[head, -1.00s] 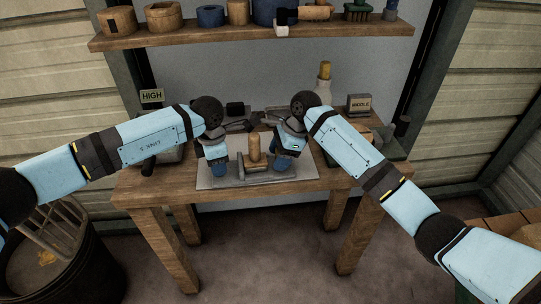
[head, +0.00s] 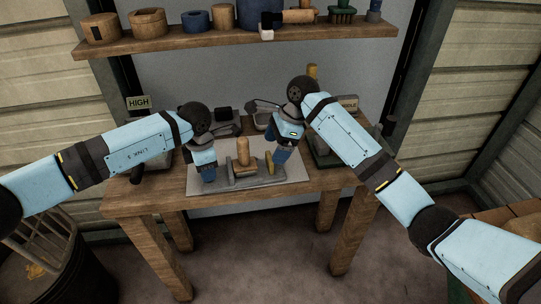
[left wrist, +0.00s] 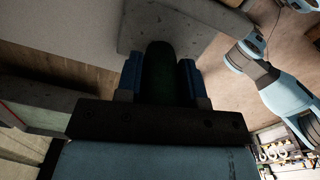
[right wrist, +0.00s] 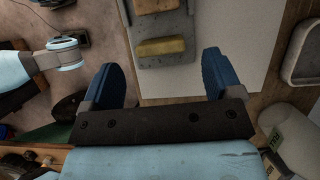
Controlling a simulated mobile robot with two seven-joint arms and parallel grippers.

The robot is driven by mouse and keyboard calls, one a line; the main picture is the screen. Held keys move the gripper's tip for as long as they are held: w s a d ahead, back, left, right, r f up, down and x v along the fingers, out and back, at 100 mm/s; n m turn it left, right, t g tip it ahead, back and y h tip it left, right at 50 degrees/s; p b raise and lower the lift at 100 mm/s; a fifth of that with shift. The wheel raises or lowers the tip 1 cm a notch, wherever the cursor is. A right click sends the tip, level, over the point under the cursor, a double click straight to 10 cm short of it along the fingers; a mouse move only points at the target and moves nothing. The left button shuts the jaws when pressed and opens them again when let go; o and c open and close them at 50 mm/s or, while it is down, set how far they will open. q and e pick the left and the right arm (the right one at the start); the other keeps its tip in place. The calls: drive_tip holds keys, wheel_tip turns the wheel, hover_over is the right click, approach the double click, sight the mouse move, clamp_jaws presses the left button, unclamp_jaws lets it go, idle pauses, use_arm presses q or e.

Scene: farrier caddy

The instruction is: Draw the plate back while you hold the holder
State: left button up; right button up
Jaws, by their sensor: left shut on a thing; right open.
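A grey metal assembly (head: 290,179) lies on a pale sheet on the table, with an upright wooden peg (head: 242,151) and a yellow block (head: 265,168) on it. I cannot tell its plate from its holder. My left gripper (head: 208,175) is at its left end. In the left wrist view, the left gripper (left wrist: 160,75) is shut on a dark green grip (left wrist: 160,65), beside a grey slab (left wrist: 180,28).
The wooden table (head: 140,200) also holds a green-based stand on the right and a HIGH sign (head: 139,102) at the back left. A shelf (head: 230,41) of cups and brushes is above. A dark bin (head: 45,250) stands at the lower left.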

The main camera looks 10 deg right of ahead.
drive_tip(key=v, duration=0.7)
drive_tip(key=shift+r, duration=0.15)
idle(0.3)
use_arm(q)
drive_tip(key=o, duration=1.2)
